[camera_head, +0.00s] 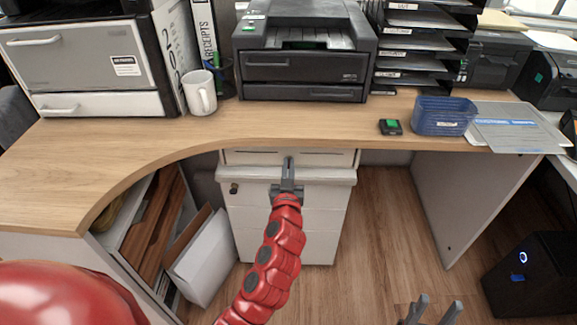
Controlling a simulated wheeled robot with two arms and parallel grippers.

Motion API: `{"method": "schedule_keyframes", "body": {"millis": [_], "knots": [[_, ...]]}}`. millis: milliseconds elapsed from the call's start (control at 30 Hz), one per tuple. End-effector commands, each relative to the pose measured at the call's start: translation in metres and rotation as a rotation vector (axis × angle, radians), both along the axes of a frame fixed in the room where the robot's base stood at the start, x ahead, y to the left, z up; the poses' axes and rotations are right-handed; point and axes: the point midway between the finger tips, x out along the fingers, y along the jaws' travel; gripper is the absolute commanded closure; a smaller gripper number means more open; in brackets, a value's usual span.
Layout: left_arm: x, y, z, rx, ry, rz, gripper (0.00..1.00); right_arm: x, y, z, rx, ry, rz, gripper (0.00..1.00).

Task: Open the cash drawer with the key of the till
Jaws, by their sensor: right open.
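The white drawer unit (290,225) stands under the desk. Its top drawer (330,176) juts out beyond the lower fronts and looks partly pulled out, with a pale strip and dark slots behind its front edge. A small dark lock or key (234,188) shows at the left of that front; I cannot tell which. My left gripper (289,165) is over the middle of the drawer's front edge; its fingers overlap in this view, and contact is unclear. My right gripper (432,308) is open and empty, low over the floor, away from the drawer.
The wooden desk (130,150) curves above the drawer unit. On it are a printer (305,75), a white mug (200,92), a blue bin (442,117) and a small black device (390,127). A white box (205,260) leans at lower left.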

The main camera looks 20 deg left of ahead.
Motion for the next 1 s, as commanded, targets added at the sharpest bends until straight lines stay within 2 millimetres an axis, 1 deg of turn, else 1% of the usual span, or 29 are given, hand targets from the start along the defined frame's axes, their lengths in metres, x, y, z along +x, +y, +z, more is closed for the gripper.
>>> {"method": "schedule_keyframes", "body": {"millis": [167, 367, 800, 1000], "knots": [[0.0002, -0.0009, 0.0002, 0.055, 0.015, -0.001, 1.00, 0.0000, 0.0000, -0.0002, 0.000, 0.000, 0.000, 0.50], [0.0007, -0.0026, 0.0003, 0.182, 0.050, -0.002, 1.00, 0.0000, 0.0000, 0.0000, 0.000, 0.000, 0.000, 0.50], [0.0017, -0.0063, -0.0008, 0.574, 0.164, -0.001, 1.00, 0.0000, 0.0000, 0.0047, 0.000, 0.000, 0.000, 0.50], [0.0022, -0.0082, -0.0011, 0.726, 0.206, -0.002, 1.00, 0.0000, 0.0000, 0.0078, 0.000, 0.000, 0.000, 0.50]]}}
